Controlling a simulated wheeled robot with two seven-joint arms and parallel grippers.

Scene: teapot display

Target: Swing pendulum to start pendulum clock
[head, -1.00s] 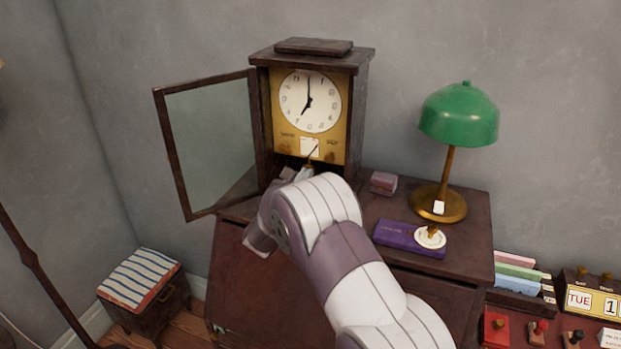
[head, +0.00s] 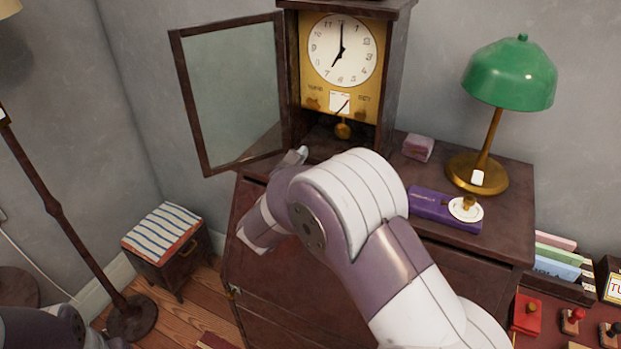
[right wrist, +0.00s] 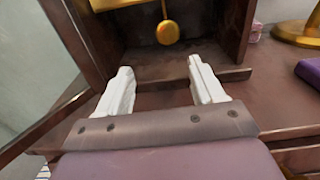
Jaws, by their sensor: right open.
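The pendulum clock (head: 396,60) stands on the dark cabinet, its glass door (head: 236,95) swung open to the left. Its dial hands stand near seven o'clock. The round brass pendulum bob (head: 343,131) hangs low in the open case; it also shows in the right wrist view (right wrist: 168,33), its rod roughly vertical. I cannot tell whether it swings. My right gripper (right wrist: 160,72) is open and empty in front of the case, its white fingers apart and short of the bob, with nothing between them. In the head view the gripper is mostly hidden behind my arm. My left gripper is not in view.
A green lamp (head: 510,72), a small pinkish box (head: 418,147) and a purple case (head: 430,207) occupy the cabinet top (head: 512,180) right of the clock. A striped stool (head: 163,232) and a floor lamp pole (head: 55,210) stand left.

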